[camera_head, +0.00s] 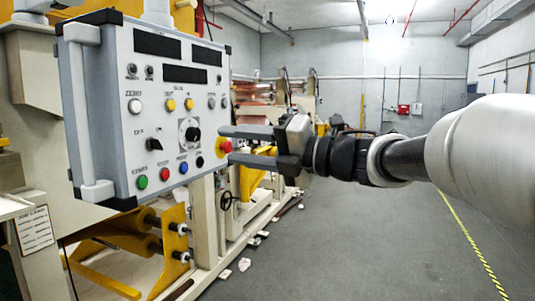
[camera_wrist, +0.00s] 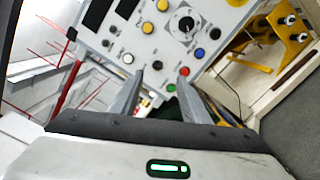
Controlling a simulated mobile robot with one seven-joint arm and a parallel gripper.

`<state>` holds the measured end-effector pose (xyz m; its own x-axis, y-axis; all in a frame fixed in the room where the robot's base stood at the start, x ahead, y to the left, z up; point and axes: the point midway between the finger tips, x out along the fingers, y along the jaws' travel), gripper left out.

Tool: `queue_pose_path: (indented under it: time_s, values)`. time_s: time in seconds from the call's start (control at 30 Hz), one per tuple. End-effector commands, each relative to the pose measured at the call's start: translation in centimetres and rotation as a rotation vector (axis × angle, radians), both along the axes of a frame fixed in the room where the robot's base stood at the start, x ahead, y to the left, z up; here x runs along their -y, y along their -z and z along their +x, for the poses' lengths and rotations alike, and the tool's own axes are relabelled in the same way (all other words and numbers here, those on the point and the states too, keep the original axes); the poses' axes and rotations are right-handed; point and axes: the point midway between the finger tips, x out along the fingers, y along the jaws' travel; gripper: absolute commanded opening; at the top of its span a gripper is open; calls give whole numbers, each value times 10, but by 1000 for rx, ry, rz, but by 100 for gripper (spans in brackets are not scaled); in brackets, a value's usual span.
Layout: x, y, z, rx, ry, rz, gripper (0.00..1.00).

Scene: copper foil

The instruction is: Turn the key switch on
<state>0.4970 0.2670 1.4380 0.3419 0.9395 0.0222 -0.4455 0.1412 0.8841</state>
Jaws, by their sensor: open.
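The key switch (camera_head: 154,144) is a small black knob on the grey control panel (camera_head: 120,150), with OFF and ON lettering above it. In the wrist view the key switch (camera_wrist: 157,65) shows between the fingertips, with the panel face beyond them. My gripper (camera_head: 225,144) is open and empty. In the head view it reaches in from the right and its fingers overlap the panel's right edge. The gripper (camera_wrist: 161,72) appears apart from the switch. The exact gap to the panel is hard to tell.
A black rotary knob (camera_head: 194,133) sits right of the switch. Green (camera_head: 142,182), red (camera_head: 163,174) and blue (camera_head: 183,168) buttons lie below it, and a white button (camera_head: 134,105) above. A red emergency button (camera_head: 225,146) is near the panel's right edge. The floor at right is clear.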

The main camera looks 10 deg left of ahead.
Motion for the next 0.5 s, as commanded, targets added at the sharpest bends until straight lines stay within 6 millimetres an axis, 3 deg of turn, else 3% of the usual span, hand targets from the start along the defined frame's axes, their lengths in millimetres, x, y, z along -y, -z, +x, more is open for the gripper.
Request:
queue_pose_path:
  time_s: [0.1,0.27,0.5]
  values:
    - [-12,8,-8,28,-64,-34,42]
    - [-31,9,-5,28,-74,-37,42]
    - [-81,8,10,26,-72,-35,42]
